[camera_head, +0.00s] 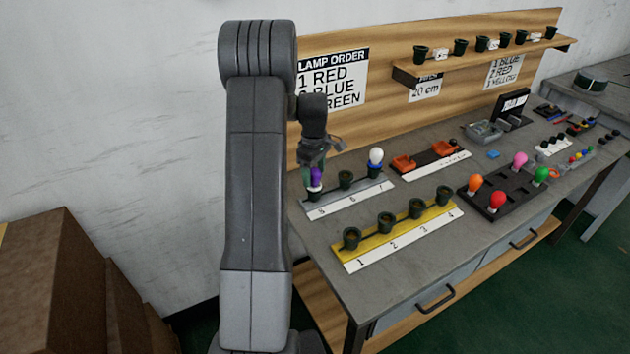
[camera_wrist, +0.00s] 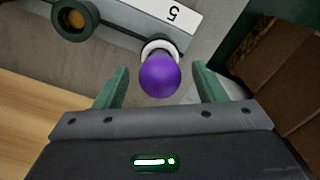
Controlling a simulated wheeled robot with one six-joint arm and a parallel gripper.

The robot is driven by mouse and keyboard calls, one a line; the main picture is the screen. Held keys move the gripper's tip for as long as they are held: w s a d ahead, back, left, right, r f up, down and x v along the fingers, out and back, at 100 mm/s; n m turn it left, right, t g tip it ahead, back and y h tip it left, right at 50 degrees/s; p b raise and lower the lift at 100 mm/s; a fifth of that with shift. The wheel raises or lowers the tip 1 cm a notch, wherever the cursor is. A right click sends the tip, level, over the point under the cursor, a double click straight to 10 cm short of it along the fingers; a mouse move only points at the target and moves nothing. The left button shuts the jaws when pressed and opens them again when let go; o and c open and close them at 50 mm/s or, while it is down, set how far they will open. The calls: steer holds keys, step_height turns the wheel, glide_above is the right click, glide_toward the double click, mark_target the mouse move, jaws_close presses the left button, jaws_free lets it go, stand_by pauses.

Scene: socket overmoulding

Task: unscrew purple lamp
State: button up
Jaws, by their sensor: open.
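The purple lamp (camera_wrist: 160,77) sits upright in the socket labelled 5, with a white ring at its base. In the head view the purple lamp (camera_head: 316,176) is at the left end of the grey socket strip (camera_head: 350,201). My gripper (camera_wrist: 160,84) is open, with one green finger on each side of the lamp and visible gaps between. In the head view my gripper (camera_head: 316,163) is over the lamp and partly hides it. The socket under the lamp is mostly hidden.
An empty socket (camera_head: 346,179) and a white lamp (camera_head: 376,157) stand on the same strip. A yellow strip (camera_head: 400,235) with empty sockets lies in front. A dark tray (camera_head: 512,187) holds coloured lamps at right. The wooden back panel (camera_head: 390,110) rises close behind.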

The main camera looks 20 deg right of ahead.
steer(key=m, duration=1.1)
steer(key=shift+m, duration=0.4)
steer(key=c, duration=0.9)
steer(key=n, duration=0.4)
steer(key=shift+n, duration=0.3)
steer(key=shift+n, duration=0.6)
steer(key=shift+r+n, duration=0.1)
steer(key=shift+n, duration=1.6)
